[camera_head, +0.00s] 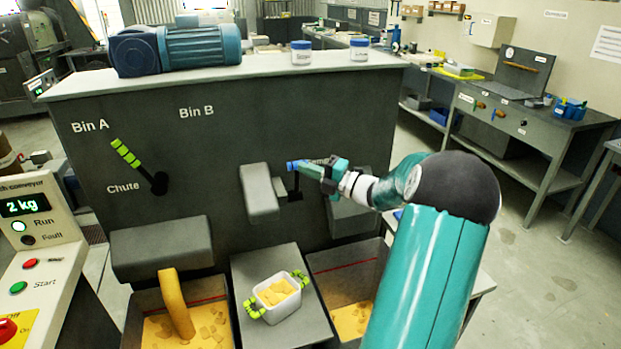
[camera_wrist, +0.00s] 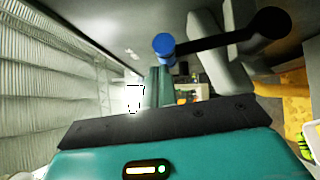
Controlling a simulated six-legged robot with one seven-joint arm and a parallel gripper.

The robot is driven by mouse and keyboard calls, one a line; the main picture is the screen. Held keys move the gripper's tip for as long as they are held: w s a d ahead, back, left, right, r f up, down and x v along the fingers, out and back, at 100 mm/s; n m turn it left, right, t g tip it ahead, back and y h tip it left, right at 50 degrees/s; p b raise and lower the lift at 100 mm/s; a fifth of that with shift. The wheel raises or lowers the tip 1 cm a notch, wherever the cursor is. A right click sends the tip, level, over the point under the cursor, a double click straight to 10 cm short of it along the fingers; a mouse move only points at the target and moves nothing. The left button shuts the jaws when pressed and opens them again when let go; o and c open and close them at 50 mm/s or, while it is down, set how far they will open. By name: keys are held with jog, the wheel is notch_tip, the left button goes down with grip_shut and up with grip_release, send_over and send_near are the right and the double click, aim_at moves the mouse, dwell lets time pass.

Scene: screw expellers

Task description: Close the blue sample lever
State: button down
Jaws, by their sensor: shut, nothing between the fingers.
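The blue sample lever (camera_head: 293,165) is on the dark front panel, beside the partly hidden "Sample" label. In the wrist view its blue knob (camera_wrist: 164,44) sits at the end of a black rod (camera_wrist: 215,41), which runs right to a round black pivot. My gripper (camera_head: 306,168) is at the blue tip from the right in the head view. In the wrist view the teal fingers of my gripper (camera_wrist: 158,80) are together and empty, just below the knob. I cannot tell whether they touch it. My gripper hides part of the lever in the head view.
A grey spout (camera_head: 259,192) juts out left of the lever. A white tub (camera_head: 277,297) with yellow pieces and green handles stands on a grey shelf below, between two bins. A green-banded chute lever (camera_head: 126,153) is at left. A control panel (camera_head: 35,240) reads 2 kg.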

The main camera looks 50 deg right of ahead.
jog(key=shift+w+d+r, duration=0.15)
jog(key=shift+w+r, duration=0.2)
jog(key=shift+r, duration=0.05)
dwell(0.4)
